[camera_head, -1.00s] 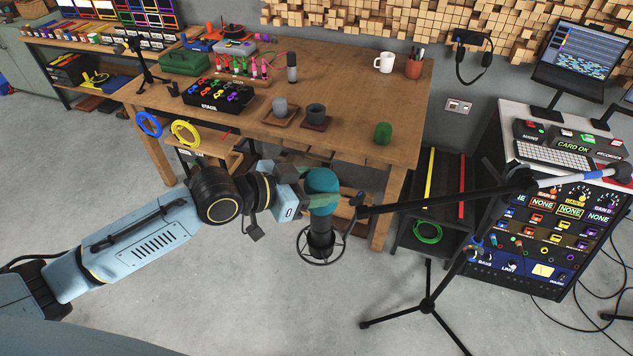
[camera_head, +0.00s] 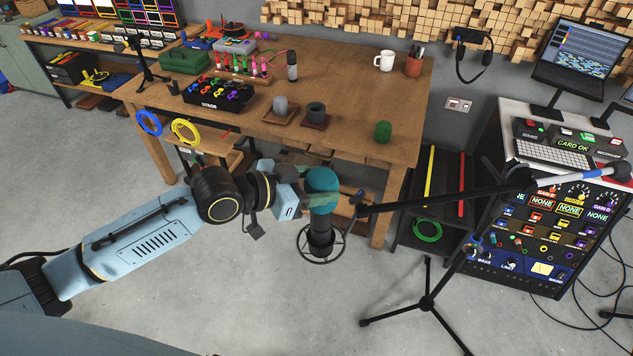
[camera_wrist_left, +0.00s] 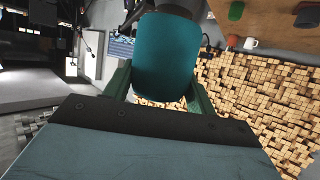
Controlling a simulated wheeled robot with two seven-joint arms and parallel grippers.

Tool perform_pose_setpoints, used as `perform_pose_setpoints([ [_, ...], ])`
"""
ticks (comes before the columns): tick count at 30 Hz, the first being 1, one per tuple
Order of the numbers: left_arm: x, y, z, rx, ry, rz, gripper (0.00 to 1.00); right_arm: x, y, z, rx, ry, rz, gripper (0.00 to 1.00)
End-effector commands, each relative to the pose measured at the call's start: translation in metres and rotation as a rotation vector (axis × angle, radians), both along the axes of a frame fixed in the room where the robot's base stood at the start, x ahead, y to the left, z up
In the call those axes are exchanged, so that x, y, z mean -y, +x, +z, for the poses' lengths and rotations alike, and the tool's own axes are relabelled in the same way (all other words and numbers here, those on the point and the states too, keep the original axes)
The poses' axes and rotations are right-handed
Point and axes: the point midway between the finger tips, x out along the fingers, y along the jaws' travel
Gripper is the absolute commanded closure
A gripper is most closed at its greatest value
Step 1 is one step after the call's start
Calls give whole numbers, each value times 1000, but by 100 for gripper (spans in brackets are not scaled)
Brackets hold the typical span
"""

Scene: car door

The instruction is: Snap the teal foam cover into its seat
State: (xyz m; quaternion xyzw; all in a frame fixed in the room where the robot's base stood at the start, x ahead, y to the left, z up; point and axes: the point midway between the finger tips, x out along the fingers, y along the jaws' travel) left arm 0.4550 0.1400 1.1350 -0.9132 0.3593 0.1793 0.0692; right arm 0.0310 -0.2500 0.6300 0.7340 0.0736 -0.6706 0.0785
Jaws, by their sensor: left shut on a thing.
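The teal foam cover (camera_head: 321,180) sits at the top of the dark microphone (camera_head: 321,225), which hangs in a ring-shaped mount on the stand's boom. My left gripper (camera_head: 316,198) is shut on the cover from the left. In the left wrist view the cover (camera_wrist_left: 167,57) fills the space between the two green fingers. The joint between cover and microphone is partly hidden by the fingers, so I cannot tell whether the cover is fully seated. My right gripper is not in view.
The boom and tripod stand (camera_head: 427,303) are just right of the microphone. The wooden workbench (camera_head: 345,95) is behind, with grey (camera_head: 280,106) and green (camera_head: 383,132) foam covers on it. A rack cabinet (camera_head: 540,235) stands at the right.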

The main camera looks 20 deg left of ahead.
Motion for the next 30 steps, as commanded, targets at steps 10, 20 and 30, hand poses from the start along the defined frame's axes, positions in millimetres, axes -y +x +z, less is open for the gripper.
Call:
perform_pose_setpoints([
  [10, 0, 0, 1, 1, -1, 0, 65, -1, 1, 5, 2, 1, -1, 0],
  [20, 0, 0, 0, 1, -1, 0, 65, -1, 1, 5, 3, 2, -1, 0],
  [30, 0, 0, 1, -1, 1, 0, 65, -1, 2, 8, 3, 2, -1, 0],
])
